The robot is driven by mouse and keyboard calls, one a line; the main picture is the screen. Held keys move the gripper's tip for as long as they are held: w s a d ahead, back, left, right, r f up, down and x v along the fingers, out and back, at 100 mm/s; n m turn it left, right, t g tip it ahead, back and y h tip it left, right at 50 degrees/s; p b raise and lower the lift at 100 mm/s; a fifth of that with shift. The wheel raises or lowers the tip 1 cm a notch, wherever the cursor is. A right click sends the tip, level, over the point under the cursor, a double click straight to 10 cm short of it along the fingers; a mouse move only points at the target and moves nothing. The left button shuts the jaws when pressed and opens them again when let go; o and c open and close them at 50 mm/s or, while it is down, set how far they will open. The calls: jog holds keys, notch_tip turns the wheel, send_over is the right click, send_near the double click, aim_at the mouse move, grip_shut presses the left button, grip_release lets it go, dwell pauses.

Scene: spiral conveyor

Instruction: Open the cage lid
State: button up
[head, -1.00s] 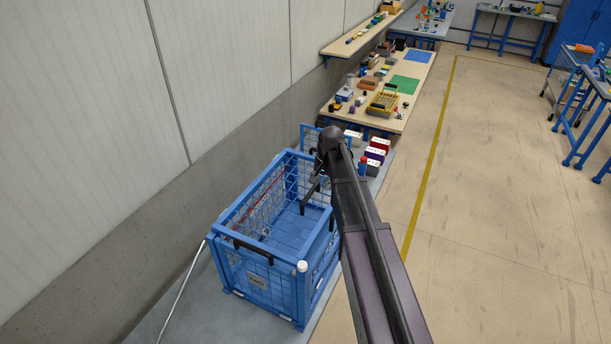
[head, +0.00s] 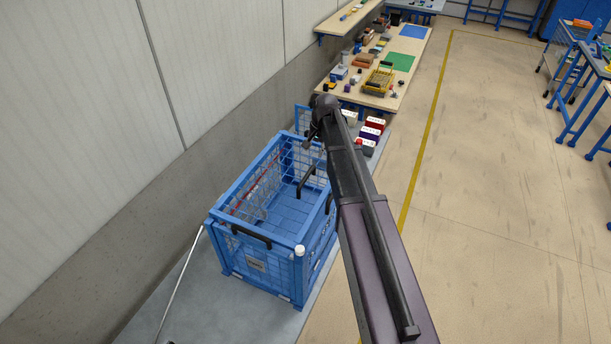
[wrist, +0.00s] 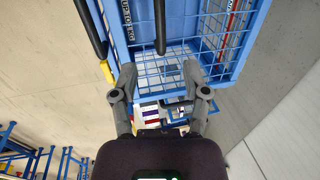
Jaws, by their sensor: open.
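The blue mesh cage (head: 214,217) stands at the lower middle of the head view, with its inside and floor visible from above. A blue frame panel (head: 301,119) stands up at its far end; I cannot tell whether it is the lid. Black handles sit on the near rim (head: 251,236) and towards the far end (head: 306,180). My gripper (head: 311,142) is over the cage's far end, partly hidden by my arm. In the wrist view my gripper (wrist: 160,82) is open and empty, its fingers either side of a mesh part (wrist: 178,53) and a black bar (wrist: 160,27).
Coloured boxes (head: 371,129) stand just beyond the cage. A workbench (head: 387,100) with parts and a green mat lies farther back. The wall runs close along the left. The floor right of the yellow line (head: 418,165) is clear.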

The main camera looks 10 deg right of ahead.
aim_at(307, 175)
jog(key=shift+w+a+f+b, duration=0.25)
jog(key=shift+a+f+b, duration=0.1)
jog(key=shift+f+b, duration=1.85)
jog(key=shift+w+a+f+b, duration=0.3)
jog(key=shift+a+f+b, duration=0.05)
jog(key=shift+f+b, duration=1.8)
jog(key=shift+w+a+f+b, duration=0.25)
jog(key=shift+a+f+b, duration=0.1)
jog(key=shift+f+b, duration=1.85)
grip_shut()
